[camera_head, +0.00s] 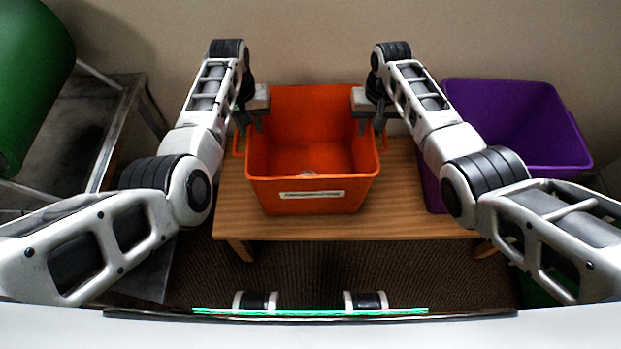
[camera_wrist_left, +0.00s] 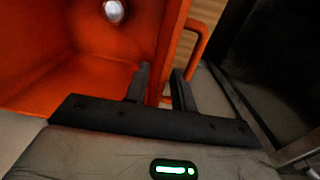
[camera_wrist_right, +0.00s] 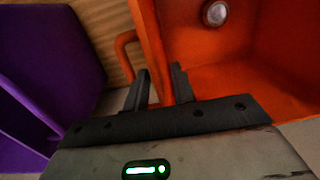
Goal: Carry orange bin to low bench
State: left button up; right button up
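The orange bin (camera_head: 309,196) stands upright on the low wooden bench (camera_head: 410,215), with a small round pale thing (camera_head: 309,174) inside on its floor. My left gripper (camera_head: 251,124) is at the bin's left side wall, and my right gripper (camera_head: 373,124) is at its right side wall. In the left wrist view the two fingers (camera_wrist_left: 161,86) stand apart, one on each side of the wall, near a side handle (camera_wrist_left: 199,40). In the right wrist view the fingers (camera_wrist_right: 160,84) also straddle the wall beside a handle (camera_wrist_right: 124,55). Finger contact with the wall is hard to tell.
A purple bin (camera_head: 520,120) stands close on the right, behind my right arm. A dark metal-framed stand (camera_head: 130,110) and a large green object (camera_head: 30,80) are on the left. A wall is close behind the bench. Brown carpet (camera_head: 310,265) shows in front.

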jog(key=shift+w+r, duration=0.1)
pick_arm(q)
notch_tip(320, 180, up, 12)
jog(key=shift+a, duration=0.25)
pick_arm(e)
notch_tip(320, 180, up, 12)
jog(key=shift+d, duration=0.2)
dwell(0.5)
dwell(0.4)
